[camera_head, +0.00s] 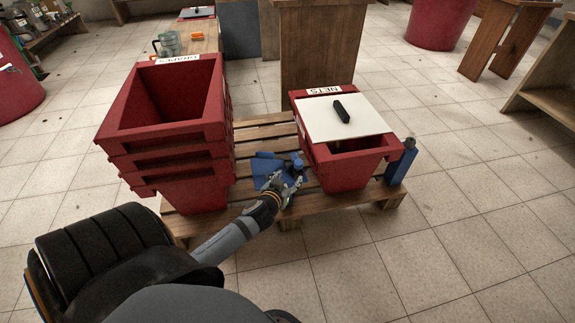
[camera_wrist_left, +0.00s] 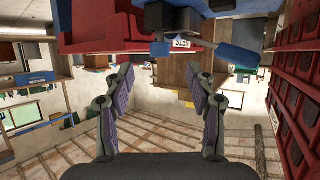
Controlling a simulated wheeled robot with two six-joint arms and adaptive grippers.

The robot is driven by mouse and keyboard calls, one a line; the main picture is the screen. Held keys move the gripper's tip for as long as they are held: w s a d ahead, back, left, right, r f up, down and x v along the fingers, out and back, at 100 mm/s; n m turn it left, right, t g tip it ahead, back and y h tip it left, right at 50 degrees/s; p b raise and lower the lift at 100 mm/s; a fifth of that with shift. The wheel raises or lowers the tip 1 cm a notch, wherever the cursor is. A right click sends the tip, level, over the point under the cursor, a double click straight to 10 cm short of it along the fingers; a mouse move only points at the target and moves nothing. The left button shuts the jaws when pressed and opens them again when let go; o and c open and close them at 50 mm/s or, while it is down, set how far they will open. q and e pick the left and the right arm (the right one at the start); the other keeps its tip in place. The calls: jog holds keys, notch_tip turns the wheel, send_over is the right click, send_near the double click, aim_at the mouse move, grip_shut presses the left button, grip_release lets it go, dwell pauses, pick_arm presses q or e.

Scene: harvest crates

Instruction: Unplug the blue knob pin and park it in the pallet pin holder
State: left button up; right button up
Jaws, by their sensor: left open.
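A blue rounded knob (camera_wrist_left: 239,56) on a thin grey rod shows in the wrist view, right of centre and beyond the fingertips. A smaller blue end (camera_wrist_left: 163,50) shows to its left, below a dark block. In the head view, blue parts (camera_head: 265,170) lie between the two red crates, partly hidden by my left gripper (camera_head: 285,187). I cannot tell which part is the pin. My left gripper also shows in the wrist view (camera_wrist_left: 160,90), open with nothing between its fingers. A blue upright block (camera_head: 401,163) stands at the pallet's right end; I cannot tell whether it is the holder.
Stacked red crates (camera_head: 213,130) stand on the left of the wooden pallet (camera_head: 262,129). A red NETS crate (camera_head: 347,176) stands on the right, with a white board (camera_head: 318,122) and black object (camera_head: 342,111) on top. Tiled floor in front is clear.

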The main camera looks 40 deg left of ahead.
pick_arm(q)
jog(key=shift+s+d+r, duration=0.1)
jog(key=shift+s+r, duration=0.05)
jog(key=shift+s, duration=0.15)
dwell(0.5)
